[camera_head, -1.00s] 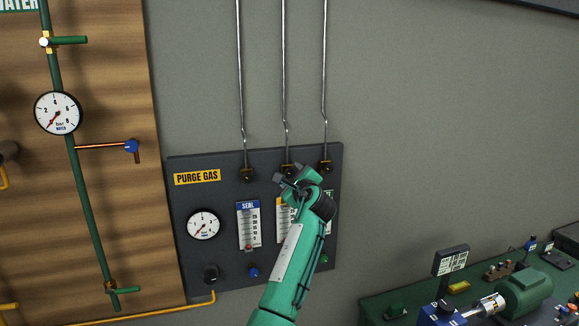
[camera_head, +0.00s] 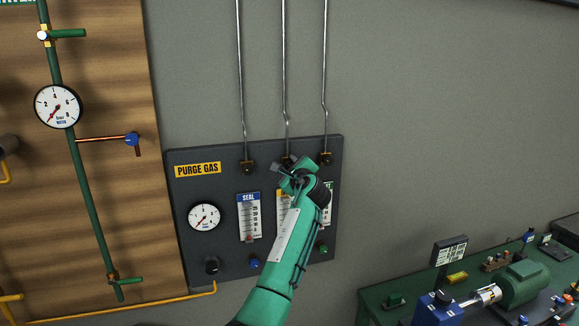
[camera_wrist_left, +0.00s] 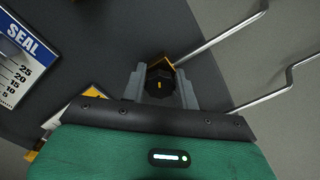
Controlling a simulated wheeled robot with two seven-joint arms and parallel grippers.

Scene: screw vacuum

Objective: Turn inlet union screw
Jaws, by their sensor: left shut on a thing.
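The inlet union screw shows in the left wrist view as a dark, many-sided knob (camera_wrist_left: 160,84) with a small yellow mark, in front of a brass fitting. My left gripper (camera_wrist_left: 162,88) has its two grey fingers on either side of the knob and is shut on it. In the head view my left gripper (camera_head: 285,168) is at the middle of the three fittings on top of the purge gas panel (camera_head: 224,185); the hand largely hides that fitting. My right gripper is not in view.
Below are a seal flowmeter (camera_head: 249,217), partly hidden flowmeters and a gauge (camera_head: 204,217). A green bench (camera_head: 375,300) with equipment stands lower right. The wall at right is bare.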

